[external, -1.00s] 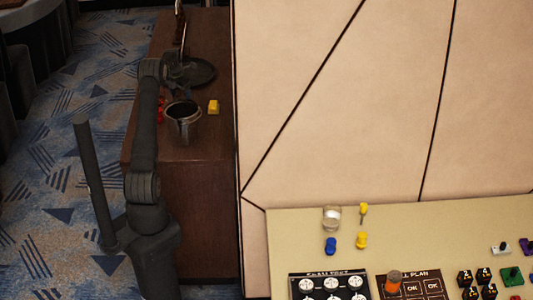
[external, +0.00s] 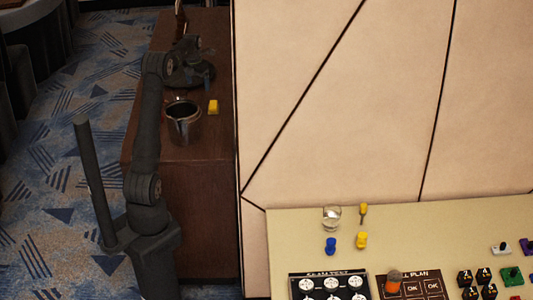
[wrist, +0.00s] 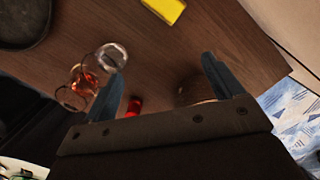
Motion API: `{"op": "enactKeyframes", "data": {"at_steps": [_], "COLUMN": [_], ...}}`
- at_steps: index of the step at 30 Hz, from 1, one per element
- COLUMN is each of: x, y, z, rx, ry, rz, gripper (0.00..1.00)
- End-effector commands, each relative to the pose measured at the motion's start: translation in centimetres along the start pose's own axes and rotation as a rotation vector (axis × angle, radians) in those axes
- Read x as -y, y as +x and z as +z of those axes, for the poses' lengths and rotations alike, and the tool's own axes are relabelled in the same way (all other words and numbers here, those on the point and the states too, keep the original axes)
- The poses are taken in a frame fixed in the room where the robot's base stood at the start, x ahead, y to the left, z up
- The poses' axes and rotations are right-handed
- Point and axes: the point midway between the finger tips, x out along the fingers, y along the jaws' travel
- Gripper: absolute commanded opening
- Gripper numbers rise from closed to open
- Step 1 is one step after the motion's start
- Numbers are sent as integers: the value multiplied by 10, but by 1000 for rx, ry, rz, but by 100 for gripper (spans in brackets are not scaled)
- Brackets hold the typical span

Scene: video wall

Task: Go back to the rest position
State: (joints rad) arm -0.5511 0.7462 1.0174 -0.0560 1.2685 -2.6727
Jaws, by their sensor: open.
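My gripper (wrist: 162,78) shows in the wrist view with its two blue-grey fingers wide apart and nothing between them. It is above a brown wooden top (wrist: 205,30). In the external view my arm rises at the left, and its far end is over the back part of the wooden cabinet (external: 200,185), near a dark round dish. A small red object (wrist: 134,106) lies below the gripper in the wrist view, and a brown round thing (wrist: 195,90) is partly hidden by the right finger.
A metal pot (external: 183,122) and a yellow block (external: 213,107) stand on the cabinet, close to my arm. The wrist view shows glassware with reddish contents (wrist: 88,80) beside the left finger. A tall beige panel (external: 340,100) borders the cabinet; a control desk (external: 420,225) is at right.

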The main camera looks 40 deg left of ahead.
Motion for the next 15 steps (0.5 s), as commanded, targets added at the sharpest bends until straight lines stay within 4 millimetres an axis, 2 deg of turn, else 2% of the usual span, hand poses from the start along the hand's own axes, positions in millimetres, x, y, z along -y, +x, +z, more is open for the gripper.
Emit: {"op": "enactKeyframes", "data": {"at_steps": [1, 15], "x": [-17, -106], "y": [2, -5], "z": [-5, -39], "rx": [-2, -1], "ry": [-20, -118], "rz": [2, 14], "gripper": [86, 86]}}
